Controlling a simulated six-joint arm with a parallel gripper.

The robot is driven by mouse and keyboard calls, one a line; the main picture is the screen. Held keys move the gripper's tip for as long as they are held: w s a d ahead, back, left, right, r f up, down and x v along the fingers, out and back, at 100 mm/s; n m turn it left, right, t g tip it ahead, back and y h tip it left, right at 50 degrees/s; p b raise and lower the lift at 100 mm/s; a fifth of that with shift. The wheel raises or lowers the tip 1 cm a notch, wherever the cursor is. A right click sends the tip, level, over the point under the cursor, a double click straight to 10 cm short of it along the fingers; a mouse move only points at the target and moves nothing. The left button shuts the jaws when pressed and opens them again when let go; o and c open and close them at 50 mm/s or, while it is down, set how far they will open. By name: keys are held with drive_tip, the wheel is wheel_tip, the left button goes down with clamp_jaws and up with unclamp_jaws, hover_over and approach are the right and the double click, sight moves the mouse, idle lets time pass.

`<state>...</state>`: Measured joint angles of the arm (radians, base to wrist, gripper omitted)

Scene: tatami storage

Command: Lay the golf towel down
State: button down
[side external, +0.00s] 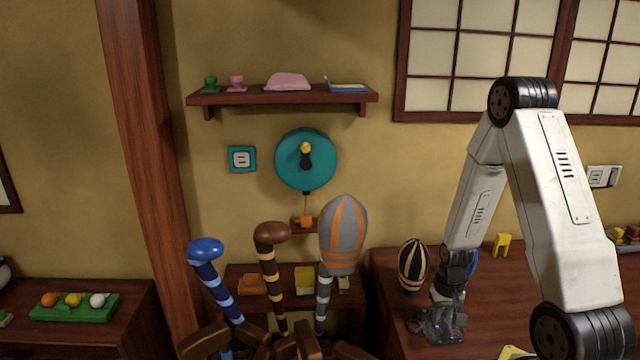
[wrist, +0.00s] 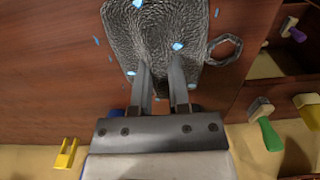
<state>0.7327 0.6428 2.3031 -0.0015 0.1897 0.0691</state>
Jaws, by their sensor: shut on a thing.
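The golf towel (wrist: 185,25) is dark grey and textured, with light blue flecks and a ring at its right edge in the wrist view. My gripper (wrist: 163,72) is shut on the near part of the towel, which bunches between the fingers. In the side external view my gripper (side external: 452,292) points down over the brown wooden table (side external: 385,290), and the dark towel (side external: 438,328) is just under it, low over the table top. I cannot tell whether the towel touches the wood. The fingertips are partly hidden by the cloth.
A black-and-tan striped head cover (side external: 412,266) stands left of my gripper. A yellow piece (side external: 502,244) lies behind, right of my forearm. Striped club covers, including a grey-and-orange one (side external: 343,235), rise further left. Green- and yellow-handled brushes (wrist: 268,130) show in the wrist view.

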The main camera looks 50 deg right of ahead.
drive_tip(key=c, duration=0.5)
unclamp_jaws()
drive_tip(key=shift+r, duration=0.2)
drive_tip(key=shift+r, duration=3.7)
drive_tip(key=shift+a, duration=0.1)
drive_tip(key=w+a+r+n+t, duration=0.1)
drive_tip(key=a+r+n, duration=0.1)
drive_tip(key=a, duration=0.5)
drive_tip(key=w+a+r+n, duration=0.2)
drive_tip(key=a+n, duration=0.2)
drive_tip(key=a, duration=0.2)
drive_tip(key=w+a+r+n+t, duration=0.1)
drive_tip(key=w+a+r+n, duration=0.1)
drive_tip(key=a, duration=0.5)
drive_tip(key=shift+w+a+r+n+t, duration=0.1)
drive_tip(key=shift+a+r+n+t, duration=0.25)
drive_tip(key=shift+n, duration=0.25)
